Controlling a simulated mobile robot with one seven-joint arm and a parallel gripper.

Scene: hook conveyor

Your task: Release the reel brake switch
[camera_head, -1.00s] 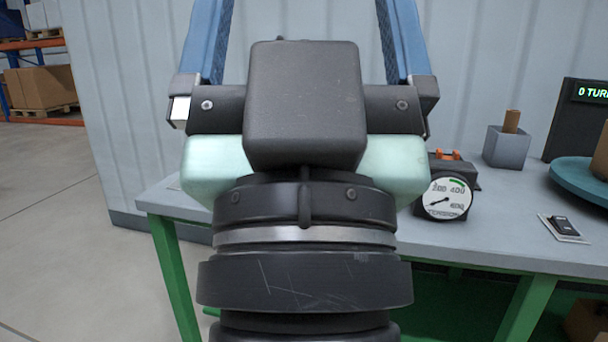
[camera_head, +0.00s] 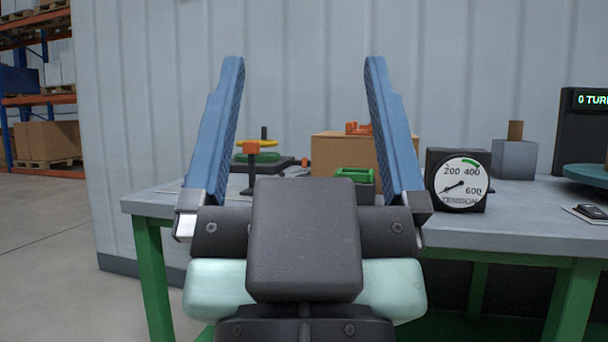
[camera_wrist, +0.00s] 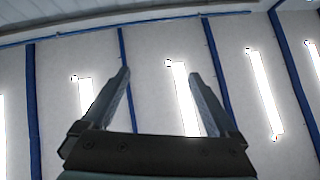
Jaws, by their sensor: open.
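The black rocker switch (camera_head: 592,211) sits on a pale plate on the grey bench (camera_head: 510,232), at the right edge of the head view. I cannot tell whether it is the reel brake switch or which way it is set. My gripper (camera_head: 304,62) stands upright in the middle of the head view with its two blue fingers wide apart and nothing between them. It is well to the left of the switch. The wrist view shows the open fingers (camera_wrist: 162,75) against the ceiling lights, with no bench in sight.
A tension gauge (camera_head: 459,187), a grey block (camera_head: 514,160), a teal turntable (camera_head: 588,174) and a dark display reading "0 TUR" (camera_head: 582,125) stand on the right of the bench. Behind my gripper are a cardboard box (camera_head: 345,157) and an orange-topped handle (camera_head: 250,148). Floor is clear at left.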

